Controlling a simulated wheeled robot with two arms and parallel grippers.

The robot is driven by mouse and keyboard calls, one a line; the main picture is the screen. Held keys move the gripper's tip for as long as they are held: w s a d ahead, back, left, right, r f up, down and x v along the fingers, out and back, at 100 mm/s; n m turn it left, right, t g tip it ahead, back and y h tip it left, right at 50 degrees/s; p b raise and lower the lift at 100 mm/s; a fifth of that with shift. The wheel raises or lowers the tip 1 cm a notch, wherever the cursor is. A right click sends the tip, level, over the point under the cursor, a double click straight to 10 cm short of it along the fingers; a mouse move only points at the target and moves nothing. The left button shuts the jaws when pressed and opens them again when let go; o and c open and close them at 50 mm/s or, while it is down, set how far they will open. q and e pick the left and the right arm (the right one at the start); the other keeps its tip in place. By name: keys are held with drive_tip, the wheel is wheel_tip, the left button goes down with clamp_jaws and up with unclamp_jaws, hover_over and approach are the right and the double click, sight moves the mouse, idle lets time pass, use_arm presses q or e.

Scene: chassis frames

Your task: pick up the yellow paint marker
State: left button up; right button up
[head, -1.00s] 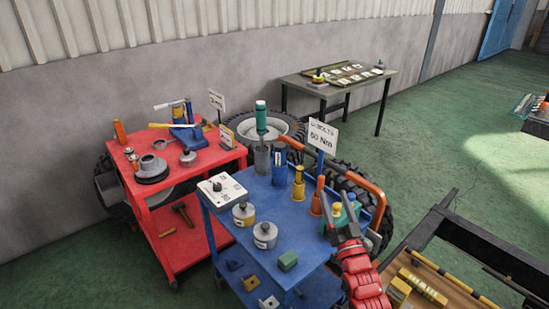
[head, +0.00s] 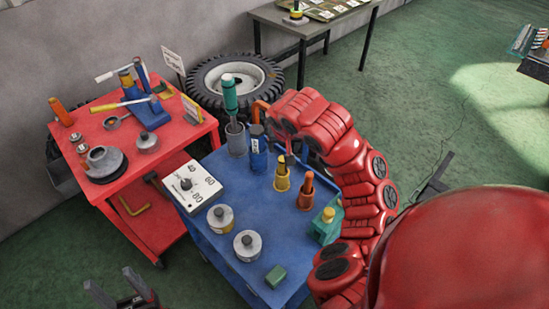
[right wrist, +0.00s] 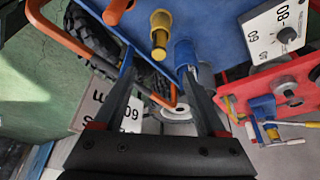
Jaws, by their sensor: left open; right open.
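The yellow paint marker (head: 282,163) stands upright in a yellow holder (head: 282,182) on the blue cart. It also shows at the top of the right wrist view (right wrist: 160,22), just beyond the fingertips. My right gripper (head: 290,143) hangs from the bent red arm, close to the marker's top in the head view. Its two dark fingers (right wrist: 158,62) are apart with no object between them. Whether they touch the marker cannot be told. My left gripper (head: 123,291) is open and empty at the bottom left of the head view, low in front of the carts.
Around the marker on the blue cart stand a blue cup (head: 258,152), an orange holder (head: 305,193), a grey cup with a green-handled tool (head: 231,105) and a green item (head: 326,226). An orange rail (right wrist: 62,32) and a sign (right wrist: 112,112) lie close to the right gripper.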

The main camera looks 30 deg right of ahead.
sight(283, 160)
drive_tip(key=b+x, duration=0.3)
drive_tip(key=x, duration=0.8)
drive_tip(key=shift+s+a+f, duration=0.1)
drive_tip(key=shift+f, duration=0.05)
drive_tip(key=shift+w+d+f+p, duration=0.2)
drive_tip(key=shift+w+f+p, duration=0.15)
drive_tip(key=shift+w+f, duration=0.1)
drive_tip(key=p+x, duration=0.1)
drive_tip(key=x, duration=0.2)
drive_tip(key=shift+w+d+f+p, duration=0.15)
drive_tip(key=shift+d+f+p, duration=0.05)
drive_tip(key=shift+f+p, duration=0.1)
drive_tip(key=shift+w+f, duration=0.15)
drive_tip(key=shift+f, duration=0.05)
clamp_jaws()
